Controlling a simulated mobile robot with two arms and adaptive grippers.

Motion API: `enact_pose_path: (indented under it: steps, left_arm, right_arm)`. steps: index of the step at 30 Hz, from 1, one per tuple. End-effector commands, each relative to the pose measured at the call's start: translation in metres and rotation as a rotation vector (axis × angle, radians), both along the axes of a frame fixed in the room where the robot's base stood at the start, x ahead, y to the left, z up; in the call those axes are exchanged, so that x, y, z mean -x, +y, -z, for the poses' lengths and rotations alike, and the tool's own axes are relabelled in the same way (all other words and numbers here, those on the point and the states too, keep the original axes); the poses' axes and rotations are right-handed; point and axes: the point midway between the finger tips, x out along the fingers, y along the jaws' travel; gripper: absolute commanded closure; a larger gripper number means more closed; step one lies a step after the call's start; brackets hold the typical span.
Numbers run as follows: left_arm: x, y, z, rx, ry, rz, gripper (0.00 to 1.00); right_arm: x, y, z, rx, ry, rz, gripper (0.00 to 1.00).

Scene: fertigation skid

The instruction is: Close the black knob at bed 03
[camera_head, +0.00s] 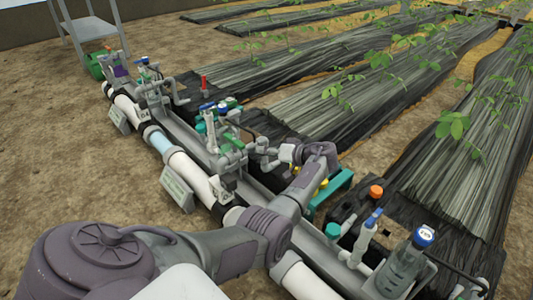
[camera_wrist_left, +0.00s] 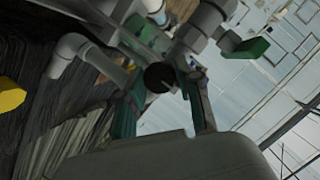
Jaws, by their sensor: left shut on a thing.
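A round black knob (camera_wrist_left: 160,77) shows in the left wrist view, between the fingers of my left gripper (camera_wrist_left: 163,90). The fingers stand on either side of it, and grey pipe fittings lie behind it. In the head view my left gripper (camera_head: 265,150) reaches leftward from the bent wrist into the valve group on the skid, shut on the knob. The knob is not clear in the head view, where the gripper and fittings crowd it. A small white tag (camera_head: 222,189) hangs by the pipe below, too small to read surely. My right gripper is not in view.
A white main pipe (camera_head: 190,172) runs diagonally with several valves. A blue-capped grey unit (camera_head: 404,262), an orange cap (camera_head: 376,191) and a green bracket (camera_head: 333,190) stand at the right. A red handle (camera_head: 203,82) rises behind. Bare soil lies left; covered plant beds lie beyond.

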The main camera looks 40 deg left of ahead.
Motion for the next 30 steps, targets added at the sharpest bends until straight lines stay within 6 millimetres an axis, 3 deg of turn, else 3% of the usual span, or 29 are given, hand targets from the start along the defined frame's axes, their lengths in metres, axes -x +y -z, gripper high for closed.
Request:
enact_pose_path:
  steps: [17,18,21,30]
  left_arm:
    - [-0.0017,0.001,-0.0013,-0.005,0.033,0.005,1.0]
    - [-0.0017,0.001,-0.0013,-0.005,0.033,0.005,0.61]
    - [-0.0014,0.0008,-0.0011,-0.004,0.033,0.004,0.44]
    - [-0.0008,-0.0002,-0.0005,-0.003,0.034,0.002,0.41]
  right_arm:
    - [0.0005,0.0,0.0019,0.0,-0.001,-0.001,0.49]
    - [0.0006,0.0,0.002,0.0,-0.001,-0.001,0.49]
    - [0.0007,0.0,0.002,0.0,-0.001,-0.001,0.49]
    - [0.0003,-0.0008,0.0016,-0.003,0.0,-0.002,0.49]
